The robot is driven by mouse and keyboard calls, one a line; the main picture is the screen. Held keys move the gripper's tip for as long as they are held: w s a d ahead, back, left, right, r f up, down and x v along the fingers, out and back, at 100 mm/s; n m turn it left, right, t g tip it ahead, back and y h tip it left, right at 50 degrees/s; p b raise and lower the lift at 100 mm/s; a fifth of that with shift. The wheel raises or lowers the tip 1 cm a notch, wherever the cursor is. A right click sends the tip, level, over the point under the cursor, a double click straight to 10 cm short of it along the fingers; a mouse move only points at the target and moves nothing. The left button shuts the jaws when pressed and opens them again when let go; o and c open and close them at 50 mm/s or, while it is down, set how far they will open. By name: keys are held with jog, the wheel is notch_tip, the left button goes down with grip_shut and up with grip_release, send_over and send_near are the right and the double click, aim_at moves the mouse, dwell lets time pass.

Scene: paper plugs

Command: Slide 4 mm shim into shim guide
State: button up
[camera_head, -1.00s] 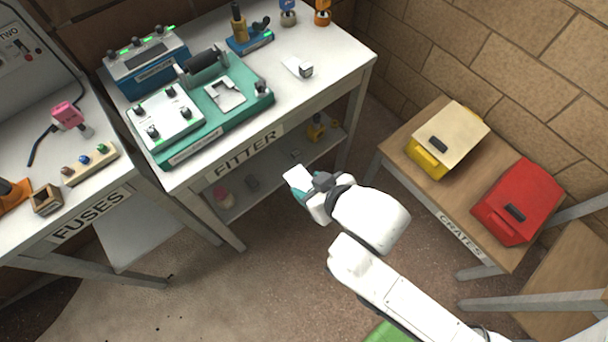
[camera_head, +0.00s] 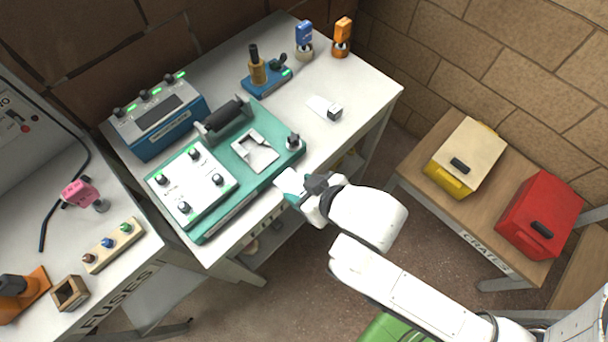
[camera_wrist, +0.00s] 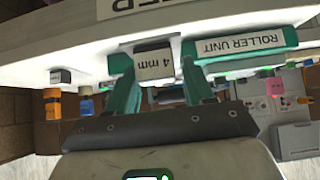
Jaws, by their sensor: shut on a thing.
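My gripper (camera_head: 300,190) is at the front edge of the fitter table, just off the front right corner of the teal roller unit (camera_head: 222,212). In the wrist view its teal fingers (camera_wrist: 160,85) are shut on the white block of the shim marked "4 mm" (camera_wrist: 155,66). The shim's far part is hidden there. A pale frame with a notched opening (camera_head: 254,151), which looks like the shim guide, lies on the roller unit, up and left of my gripper. The held shim is apart from it.
Another shim-like white plate with a block (camera_head: 326,108) lies on the table, right of the roller unit. A black roller (camera_head: 224,115) and a knob (camera_head: 293,142) stand up near the pale frame. A blue console (camera_head: 158,122) stands behind. Crates (camera_head: 540,208) are to the right.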

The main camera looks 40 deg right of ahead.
aim_at(285, 178)
jog(key=shift+r+p, duration=0.1)
jog(key=shift+p, duration=0.2)
jog(key=shift+w+p, duration=0.7)
jog(key=shift+w, duration=2.15)
jog(key=shift+f+p, duration=0.25)
jog(key=shift+p, duration=0.1)
jog(key=shift+w+p, duration=0.5)
jog(key=shift+w, duration=2.9)
dwell(1.1)
